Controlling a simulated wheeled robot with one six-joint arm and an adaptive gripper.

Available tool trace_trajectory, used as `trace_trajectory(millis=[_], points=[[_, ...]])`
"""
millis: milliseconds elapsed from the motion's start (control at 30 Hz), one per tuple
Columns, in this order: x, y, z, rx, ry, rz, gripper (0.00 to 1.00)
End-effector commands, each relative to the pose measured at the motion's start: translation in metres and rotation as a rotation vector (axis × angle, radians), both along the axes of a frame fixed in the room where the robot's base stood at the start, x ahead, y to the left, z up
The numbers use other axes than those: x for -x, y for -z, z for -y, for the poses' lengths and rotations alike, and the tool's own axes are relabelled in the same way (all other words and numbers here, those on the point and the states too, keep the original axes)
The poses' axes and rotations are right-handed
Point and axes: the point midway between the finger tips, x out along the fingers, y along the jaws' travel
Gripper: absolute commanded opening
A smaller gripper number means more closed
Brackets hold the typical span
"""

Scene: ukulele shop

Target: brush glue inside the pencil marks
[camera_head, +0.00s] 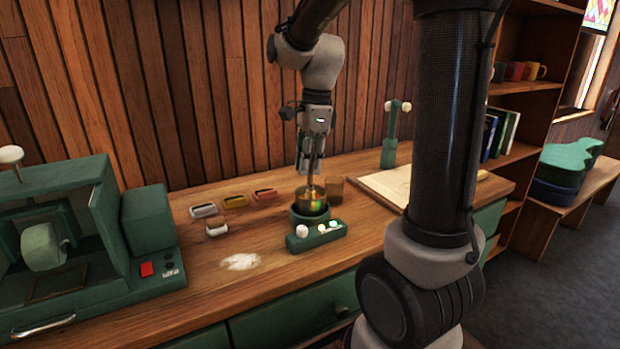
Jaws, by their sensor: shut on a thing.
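My gripper (311,176) points down over a small green glue pot (309,217) with a brassy, amber-coloured top. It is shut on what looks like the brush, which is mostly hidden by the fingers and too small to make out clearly. The brush's lower end is at or in the pot's mouth; I cannot tell how deep. A pale wooden board (380,187) lies flat at the back right of the bench, partly hidden by my arm. Pencil marks on it cannot be made out at this size.
Small coloured blocks (235,201) lie left. A green machine (95,240) fills the left end. A green post (389,150) stands behind the board.

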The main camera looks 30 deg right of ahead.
Motion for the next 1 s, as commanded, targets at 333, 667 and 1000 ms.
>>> trace_trajectory(millis=[333, 667, 1000], points=[[0.000, -0.031, 0.000, 0.000, 0.000, 0.001, 0.00], [0.000, -0.059, 0.000, 0.000, 0.000, 0.001, 0.00], [0.000, -0.066, 0.000, 0.000, 0.000, 0.000, 0.00]])
